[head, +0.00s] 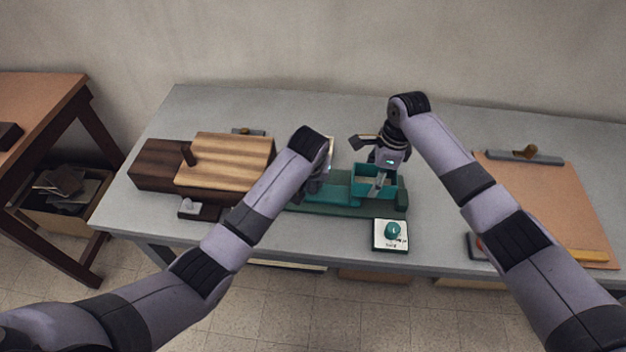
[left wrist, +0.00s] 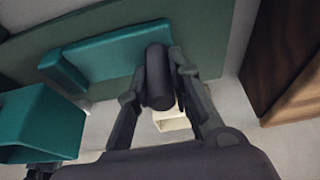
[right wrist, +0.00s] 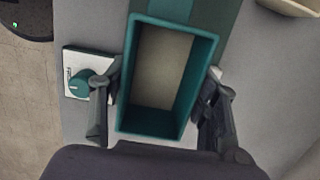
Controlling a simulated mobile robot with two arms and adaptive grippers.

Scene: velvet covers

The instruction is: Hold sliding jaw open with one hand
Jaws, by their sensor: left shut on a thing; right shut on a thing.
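A green fixture base (head: 330,206) lies on the grey table with a teal sliding jaw (left wrist: 110,54) and an open-topped teal box (head: 397,183) on it. My left gripper (left wrist: 159,88) is shut on a dark upright cylindrical handle (left wrist: 158,72) beside the jaw; in the head view my left forearm hides most of this. The box looks empty, with a beige floor, in the right wrist view (right wrist: 206,80). There is a gap between the jaw and the box in the left wrist view.
A white panel with a teal knob (head: 391,232) sits in front of the box. A striped wooden board (head: 230,155) on a dark block (head: 155,165) lies at left. A clipboard (head: 550,195) lies at right. A small cream container (left wrist: 172,120) stands behind the fixture.

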